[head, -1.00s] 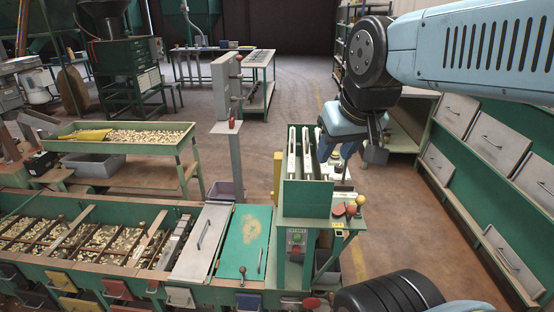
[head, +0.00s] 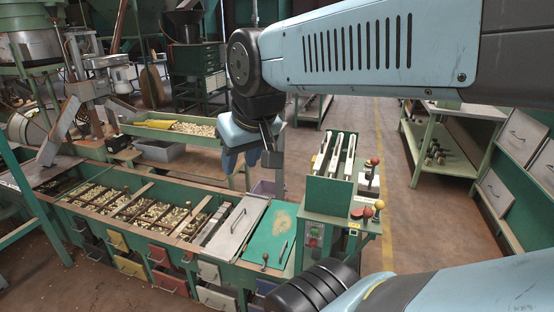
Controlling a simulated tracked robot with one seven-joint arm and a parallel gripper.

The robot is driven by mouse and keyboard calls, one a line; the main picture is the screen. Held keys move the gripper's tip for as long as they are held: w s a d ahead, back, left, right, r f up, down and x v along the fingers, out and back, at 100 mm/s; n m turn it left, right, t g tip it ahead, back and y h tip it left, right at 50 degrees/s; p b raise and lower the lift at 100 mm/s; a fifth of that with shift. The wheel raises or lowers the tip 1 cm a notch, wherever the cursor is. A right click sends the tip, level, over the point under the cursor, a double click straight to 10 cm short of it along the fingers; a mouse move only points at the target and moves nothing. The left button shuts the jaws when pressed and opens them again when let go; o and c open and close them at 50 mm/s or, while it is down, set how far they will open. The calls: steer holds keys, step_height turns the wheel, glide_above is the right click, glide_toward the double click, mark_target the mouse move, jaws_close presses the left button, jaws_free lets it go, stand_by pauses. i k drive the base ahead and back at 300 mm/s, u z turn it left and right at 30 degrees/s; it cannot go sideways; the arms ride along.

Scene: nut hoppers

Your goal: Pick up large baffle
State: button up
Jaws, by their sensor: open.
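Several long pale plates (head: 335,152) stand side by side in a green rack (head: 327,191) at the right end of the hopper bench. They look like the baffles; I cannot tell which is the large one. My gripper (head: 250,158) hangs from the arm in the upper middle of the head view, left of the rack and apart from the plates. It is open, and I see nothing held in it. Its fingertips are partly hidden by the wrist.
The hopper bench (head: 100,232) holds nuts in divided bays, with a grey lid (head: 238,229) and a green panel (head: 272,240). Knobs and red paddles (head: 368,212) stick up beside the rack. A nut table (head: 165,134) stands behind. The floor at right (head: 400,190) is clear.

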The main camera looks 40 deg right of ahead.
mark_target(320, 164)
steer(key=z, duration=0.5)
steer(key=i, duration=0.15)
steer(key=u, duration=2.25)
steer(key=k, duration=2.5)
steer(key=z, duration=0.7)
steer(key=i, duration=1)
steer(key=u, duration=0.05)
